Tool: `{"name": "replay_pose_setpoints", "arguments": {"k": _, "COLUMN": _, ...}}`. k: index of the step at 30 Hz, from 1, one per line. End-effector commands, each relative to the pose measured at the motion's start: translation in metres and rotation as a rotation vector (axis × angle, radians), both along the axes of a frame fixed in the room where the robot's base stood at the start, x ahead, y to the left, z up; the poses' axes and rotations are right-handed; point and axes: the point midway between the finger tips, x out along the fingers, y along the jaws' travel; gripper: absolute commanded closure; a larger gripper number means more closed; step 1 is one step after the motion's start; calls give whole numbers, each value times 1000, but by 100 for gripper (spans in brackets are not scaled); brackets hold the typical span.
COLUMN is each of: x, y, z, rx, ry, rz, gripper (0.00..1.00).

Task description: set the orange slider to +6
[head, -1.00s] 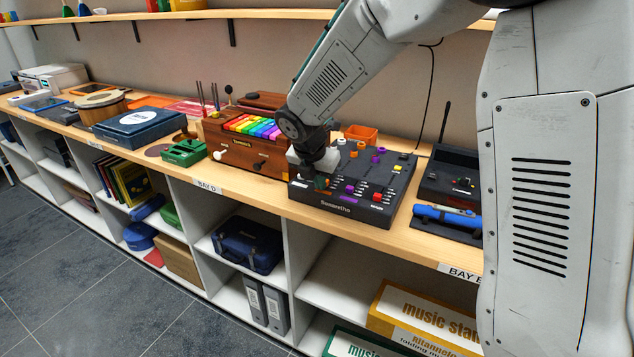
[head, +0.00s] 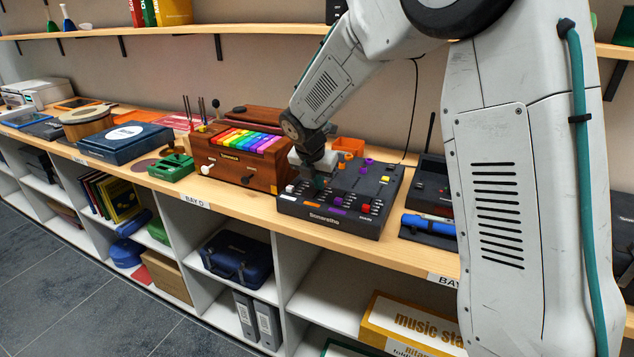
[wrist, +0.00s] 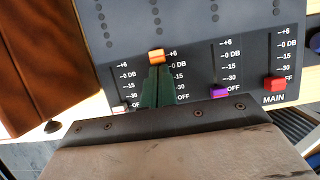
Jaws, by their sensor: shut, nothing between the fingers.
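The orange slider (wrist: 156,56) is on the dark mixer (head: 375,197), in the second channel from the left in the wrist view. Its cap is level with the +6 mark of its scale. My gripper (wrist: 158,72) has green fingers, shut and empty. The fingertips are right at the near side of the orange cap, over its slot; I cannot tell whether they touch it. In the head view my gripper (head: 318,183) is low over the front left of the mixer and the orange cap cannot be made out.
A white slider (wrist: 120,109), a purple slider (wrist: 219,91) and a red MAIN slider (wrist: 275,83) sit low on their scales. A wooden box with rainbow keys (head: 240,157) stands left of the mixer. A device with a blue cylinder (head: 430,226) lies to the right.

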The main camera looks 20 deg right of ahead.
Motion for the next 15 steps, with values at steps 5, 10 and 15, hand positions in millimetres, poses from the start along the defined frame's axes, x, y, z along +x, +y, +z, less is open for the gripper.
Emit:
{"name": "replay_pose_setpoints", "arguments": {"k": 5, "x": -12, "y": 14, "z": 0, "rx": 0, "ry": 0, "rz": -1, "gripper": 100}}
{"name": "replay_pose_setpoints", "arguments": {"k": 10, "x": -25, "y": 26, "z": 24, "rx": 1, "ry": -5, "rz": -8, "gripper": 100}}
{"name": "replay_pose_setpoints", "arguments": {"k": 15, "x": -35, "y": 45, "z": 59, "rx": 2, "ry": -5, "rz": 2, "gripper": 100}}
